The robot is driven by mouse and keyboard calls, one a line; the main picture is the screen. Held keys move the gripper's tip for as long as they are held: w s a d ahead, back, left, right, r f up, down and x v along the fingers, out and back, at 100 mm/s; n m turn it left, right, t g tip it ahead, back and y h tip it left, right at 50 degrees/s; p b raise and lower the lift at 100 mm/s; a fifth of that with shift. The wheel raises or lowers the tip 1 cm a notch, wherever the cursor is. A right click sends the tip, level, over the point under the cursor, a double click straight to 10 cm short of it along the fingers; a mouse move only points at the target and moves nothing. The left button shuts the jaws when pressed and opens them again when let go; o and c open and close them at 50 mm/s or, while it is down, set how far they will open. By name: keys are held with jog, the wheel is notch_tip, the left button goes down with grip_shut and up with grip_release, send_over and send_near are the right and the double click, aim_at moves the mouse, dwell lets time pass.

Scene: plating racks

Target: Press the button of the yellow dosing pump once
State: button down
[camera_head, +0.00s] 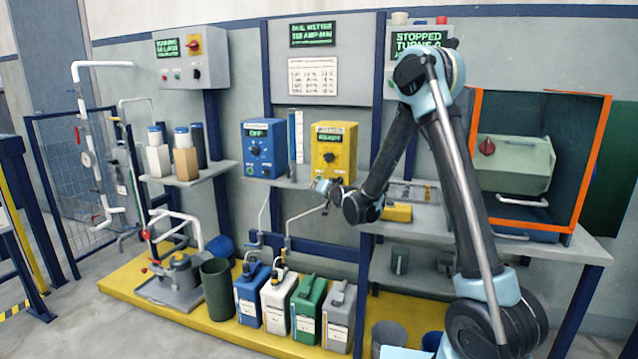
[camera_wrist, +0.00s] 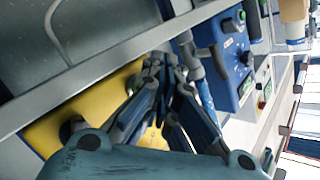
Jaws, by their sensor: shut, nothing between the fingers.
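The yellow dosing pump (camera_head: 322,158) stands on a shelf at the middle of the head view. Its small green display reads READY, with a black knob below it. In the wrist view its yellow body (camera_wrist: 45,128) lies to the left of and behind my fingers, with a dark knob partly showing. My gripper (camera_head: 323,187) is shut and empty, in front of the pump's lower edge. In the wrist view the fingertips (camera_wrist: 162,64) meet in front of the pump's edge. I cannot make out the pump's button or whether the fingers touch anything.
A blue pump (camera_head: 258,158) stands left of the yellow one, with a blue-and-white column (camera_head: 295,137) between them. Coloured jugs (camera_head: 308,305) stand on the yellow platform below. An orange-framed cabinet (camera_head: 592,172) is at the right, behind my arm.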

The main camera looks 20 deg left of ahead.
jog(key=shift+w, duration=0.1)
dwell(0.3)
jog(key=shift+w, duration=0.25)
jog(key=shift+w, duration=0.5)
dwell(0.9)
jog(key=shift+s, duration=0.95)
jog(key=shift+s+a, duration=0.2)
jog(key=shift+s, duration=2.25)
